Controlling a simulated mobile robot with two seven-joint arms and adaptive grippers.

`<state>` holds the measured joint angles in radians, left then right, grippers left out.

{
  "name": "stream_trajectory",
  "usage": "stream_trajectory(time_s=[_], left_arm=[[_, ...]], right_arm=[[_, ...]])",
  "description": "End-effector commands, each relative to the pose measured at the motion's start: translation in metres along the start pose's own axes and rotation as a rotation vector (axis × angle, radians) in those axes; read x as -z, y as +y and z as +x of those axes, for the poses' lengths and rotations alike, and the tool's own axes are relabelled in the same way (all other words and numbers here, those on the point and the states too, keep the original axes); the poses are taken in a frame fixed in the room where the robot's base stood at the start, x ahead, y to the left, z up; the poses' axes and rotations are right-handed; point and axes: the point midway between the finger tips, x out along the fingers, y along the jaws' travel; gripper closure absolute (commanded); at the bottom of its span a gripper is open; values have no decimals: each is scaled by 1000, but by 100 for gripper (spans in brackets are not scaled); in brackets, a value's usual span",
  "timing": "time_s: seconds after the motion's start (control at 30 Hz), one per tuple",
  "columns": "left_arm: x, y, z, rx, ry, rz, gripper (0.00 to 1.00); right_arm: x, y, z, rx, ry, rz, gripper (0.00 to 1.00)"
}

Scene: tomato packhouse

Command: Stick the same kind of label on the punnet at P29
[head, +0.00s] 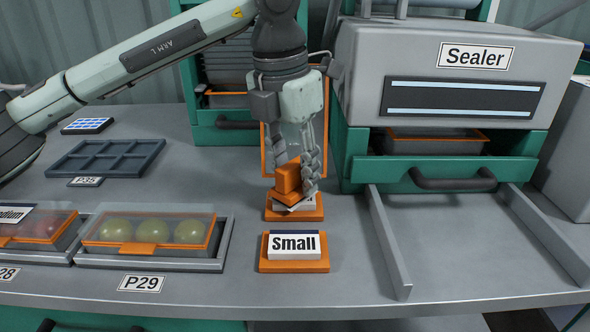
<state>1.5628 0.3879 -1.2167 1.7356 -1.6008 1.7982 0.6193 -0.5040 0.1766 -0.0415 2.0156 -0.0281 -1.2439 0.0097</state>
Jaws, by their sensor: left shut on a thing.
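The punnet (150,235) at P29 is orange and clear-lidded, with yellow-green tomatoes inside. It sits in a grey tray (227,240) behind the P29 sign (141,283), and I see no label on it. My left gripper (297,178) points down, right of the punnet, shut on an orange block-like tool (287,178). The tool is over a white label stack (308,203) on an orange base (293,215); the gripper and tool hide most of that stack, and I cannot tell whether they touch. In front stands the "Small" label stack (294,244). My right gripper is not in view.
At far left, another punnet (40,224) carries a label ending in "dium". An empty compartment tray (105,158) lies at P35. The Sealer (450,70) stands at back right, with two grey rails (388,240) before it. The bench between P35 and the label stacks is clear.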

Motion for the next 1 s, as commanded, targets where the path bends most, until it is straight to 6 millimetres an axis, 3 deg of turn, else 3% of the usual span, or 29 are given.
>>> stream_trajectory(time_s=[0.7,1.0], left_arm=[[-10,0,-62,-1,-6,0,85],[-10,0,-64,0,-5,0,85]], right_arm=[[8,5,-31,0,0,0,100],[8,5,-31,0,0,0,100]])
